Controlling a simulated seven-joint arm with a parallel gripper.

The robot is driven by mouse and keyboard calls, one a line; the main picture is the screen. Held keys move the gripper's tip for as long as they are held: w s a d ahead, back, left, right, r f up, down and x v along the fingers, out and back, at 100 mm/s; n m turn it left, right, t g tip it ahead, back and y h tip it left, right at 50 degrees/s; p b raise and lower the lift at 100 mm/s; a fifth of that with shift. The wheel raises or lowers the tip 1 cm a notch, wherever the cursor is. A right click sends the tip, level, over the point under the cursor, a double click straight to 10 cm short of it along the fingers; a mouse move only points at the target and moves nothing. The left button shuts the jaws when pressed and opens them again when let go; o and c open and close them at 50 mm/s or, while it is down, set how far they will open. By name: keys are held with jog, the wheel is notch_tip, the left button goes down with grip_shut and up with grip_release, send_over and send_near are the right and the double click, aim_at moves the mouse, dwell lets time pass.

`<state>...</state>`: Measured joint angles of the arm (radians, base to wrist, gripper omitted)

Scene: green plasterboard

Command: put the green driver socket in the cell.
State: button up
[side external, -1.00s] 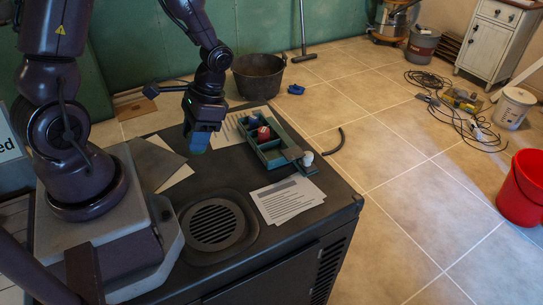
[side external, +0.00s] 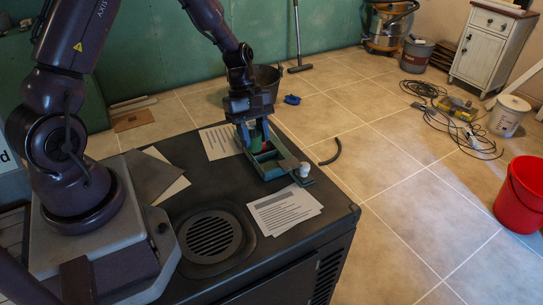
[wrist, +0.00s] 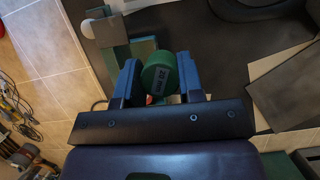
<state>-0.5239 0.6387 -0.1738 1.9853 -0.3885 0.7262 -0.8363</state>
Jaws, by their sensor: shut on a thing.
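In the side external view my gripper (side external: 253,137) points down over the far-left part of the green tray (side external: 276,172), and the socket (side external: 255,138) shows between the fingers. The tray is divided into cells, and its near cells look empty. The gripper and socket hide the far cells. I cannot tell whether the socket touches the tray floor.
A white knob-like piece (side external: 304,170) stands at the tray's right end. Printed sheets (side external: 284,206) lie in front of the tray, and another sheet (side external: 219,141) lies to its left. A round vent grille (side external: 211,236) is set in the dark worktop, which has free room around it.

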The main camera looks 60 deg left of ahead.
send_over(272, 168)
jog(key=f, duration=0.5)
jog(key=shift+s+f, duration=0.25)
jog(key=shift+s, duration=0.05)
jog(key=shift+w+f, duration=0.15)
jog(key=shift+f, duration=0.75)
jog(key=shift+w+f, duration=0.1)
jog(key=shift+f, duration=0.8)
jog(key=shift+f, duration=0.15)
jog(key=o, duration=0.7)
